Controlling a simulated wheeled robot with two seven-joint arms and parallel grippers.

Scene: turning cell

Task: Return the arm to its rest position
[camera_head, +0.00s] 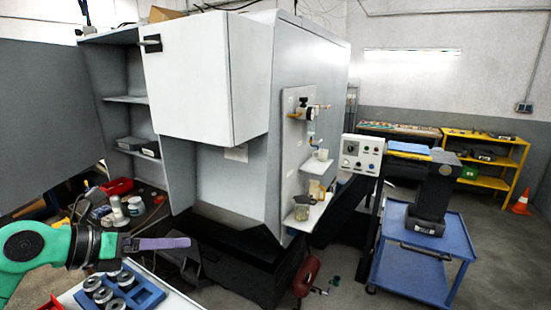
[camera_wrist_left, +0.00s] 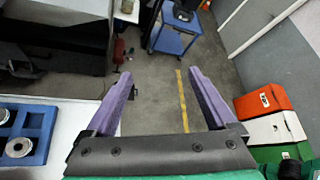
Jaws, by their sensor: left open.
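My left arm, green with a black wrist, comes in from the left in the head view. Its gripper (camera_head: 165,243) has purple fingers and is held out above and behind a blue tray (camera_head: 150,298) of metal rings. In the left wrist view the two purple fingers of my left gripper (camera_wrist_left: 158,98) stand wide apart with nothing between them but floor. The blue tray (camera_wrist_left: 47,130) lies left of the fingers there, on a white surface. My right gripper does not show in either view.
A large grey machine cabinet (camera_head: 205,85) stands ahead. A blue cart (camera_head: 425,255) is at the right, with a yellow shelf (camera_head: 490,160) and an orange cone (camera_head: 521,202) beyond. Orange, white and green boxes (camera_wrist_left: 275,128) stand right of the gripper. Floor lies clear between.

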